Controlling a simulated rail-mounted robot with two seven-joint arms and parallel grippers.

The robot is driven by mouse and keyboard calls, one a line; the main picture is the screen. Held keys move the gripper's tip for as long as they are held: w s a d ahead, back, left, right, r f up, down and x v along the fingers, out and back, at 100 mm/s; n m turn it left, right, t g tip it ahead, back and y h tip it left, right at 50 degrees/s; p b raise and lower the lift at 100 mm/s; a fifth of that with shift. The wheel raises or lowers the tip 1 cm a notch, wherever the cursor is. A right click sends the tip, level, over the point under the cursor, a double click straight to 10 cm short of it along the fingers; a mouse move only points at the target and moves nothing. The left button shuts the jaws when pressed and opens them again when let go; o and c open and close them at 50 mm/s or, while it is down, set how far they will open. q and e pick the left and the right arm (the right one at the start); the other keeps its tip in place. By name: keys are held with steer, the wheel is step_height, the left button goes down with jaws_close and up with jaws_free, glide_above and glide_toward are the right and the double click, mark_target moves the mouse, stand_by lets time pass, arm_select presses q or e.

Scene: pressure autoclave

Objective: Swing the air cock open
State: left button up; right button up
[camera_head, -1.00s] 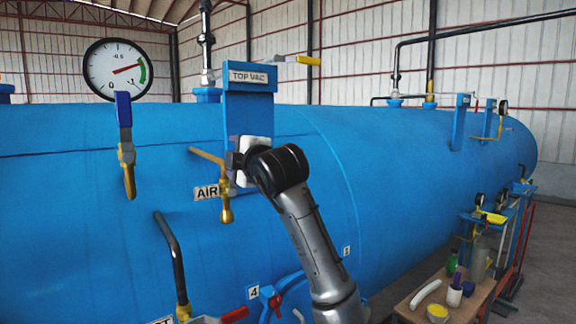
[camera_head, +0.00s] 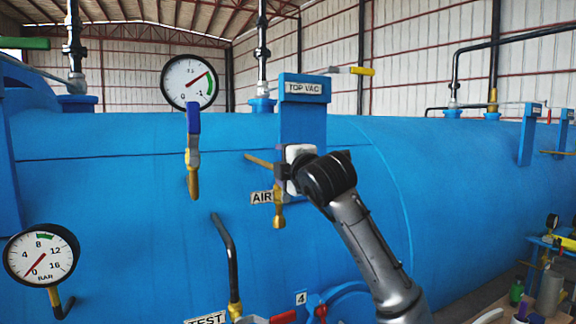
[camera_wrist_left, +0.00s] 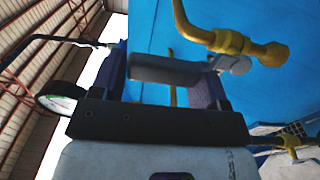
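The air cock (camera_head: 279,214) is a brass valve on the blue vessel, beside the AIR label (camera_head: 261,197). A brass pipe (camera_head: 258,160) runs to it from the left. My left gripper (camera_head: 281,166) is at the cock, and its body hides part of it. In the left wrist view, the brass cock (camera_wrist_left: 233,43) is beyond my left gripper (camera_wrist_left: 160,92). Its two purple-padded fingers stand apart. A grey handle (camera_wrist_left: 165,70) of the cock lies across the gap between them; I cannot tell whether a finger touches it. My right gripper is not in view.
The blue autoclave (camera_head: 110,225) fills the middle. A blue TOP VAC post (camera_head: 302,115) rises behind my gripper. A blue-handled gauge cock (camera_head: 193,150) and a bent TEST pipe (camera_head: 228,255) are to the left. Red-handled fittings (camera_head: 284,317) sit below.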

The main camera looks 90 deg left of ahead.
arm_select(q)
steer(key=shift+o, duration=0.4)
steer(key=shift+w, duration=0.1)
steer(key=v, duration=1.3)
steer(key=shift+d+b, duration=0.35)
steer(key=shift+b, duration=0.05)
steer(key=shift+w, duration=0.1)
